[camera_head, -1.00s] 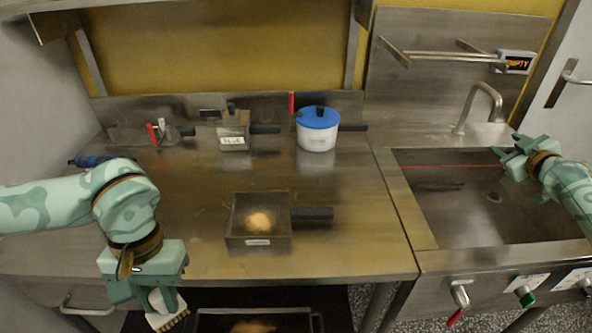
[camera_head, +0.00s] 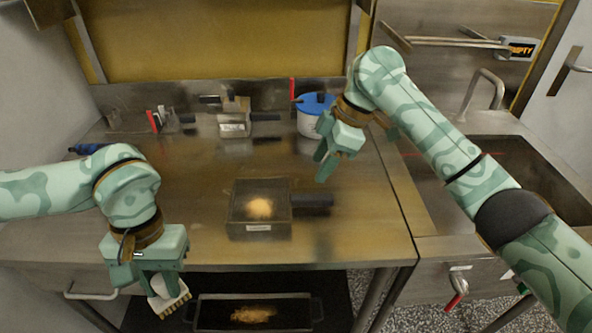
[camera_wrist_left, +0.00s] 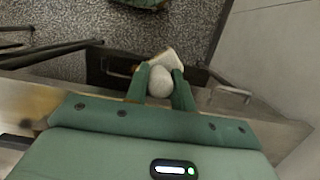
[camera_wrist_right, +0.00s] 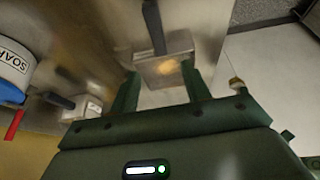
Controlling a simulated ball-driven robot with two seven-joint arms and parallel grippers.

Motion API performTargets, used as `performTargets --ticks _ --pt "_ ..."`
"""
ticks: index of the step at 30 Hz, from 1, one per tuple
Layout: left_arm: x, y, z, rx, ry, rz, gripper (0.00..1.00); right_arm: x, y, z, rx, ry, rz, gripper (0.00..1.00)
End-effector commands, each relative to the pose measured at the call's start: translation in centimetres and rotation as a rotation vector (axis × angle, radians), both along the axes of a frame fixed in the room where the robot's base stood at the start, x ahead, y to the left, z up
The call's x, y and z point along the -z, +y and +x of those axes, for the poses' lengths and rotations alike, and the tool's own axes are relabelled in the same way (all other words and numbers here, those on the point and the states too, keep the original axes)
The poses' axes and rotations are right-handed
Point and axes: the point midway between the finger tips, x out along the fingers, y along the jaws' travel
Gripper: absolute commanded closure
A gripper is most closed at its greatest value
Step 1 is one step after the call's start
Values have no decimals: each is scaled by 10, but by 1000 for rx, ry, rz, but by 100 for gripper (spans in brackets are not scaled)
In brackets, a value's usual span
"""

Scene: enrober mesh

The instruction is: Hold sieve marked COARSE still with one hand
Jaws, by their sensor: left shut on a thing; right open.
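A square metal sieve (camera_head: 240,226) with a brownish-yellow heap in it sits on the steel table, its black handle (camera_head: 312,199) pointing right. Its front label is too small to read, so I cannot confirm COARSE. My right gripper (camera_head: 324,166) is open and empty above and behind the handle, apart from it. In the right wrist view, a sieve (camera_wrist_right: 150,70) with its handle (camera_wrist_right: 152,26) shows beyond the open fingers. My left gripper (camera_head: 166,288) is shut on a brush (camera_head: 172,300) at the table's front edge; its pale round handle (camera_wrist_left: 160,82) shows in the left wrist view.
A second handled box (camera_head: 234,130) with a white label and a blue-lidded white tub (camera_head: 310,122) stand at the back. A dark tray (camera_head: 290,318) with a brown heap lies below the table. The sink (camera_head: 510,165) is right. The table left of the sieve is clear.

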Motion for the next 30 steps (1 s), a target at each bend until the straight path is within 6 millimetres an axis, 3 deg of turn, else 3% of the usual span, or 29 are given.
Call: performTargets --ticks 15,21,30 --pt "0 0 0 0 0 0 94 89 36 -1 0 3 -1 53" --pt "0 0 0 0 0 0 94 105 42 0 -1 2 -2 53" --pt "0 0 0 0 0 0 94 107 43 0 0 1 -2 53"
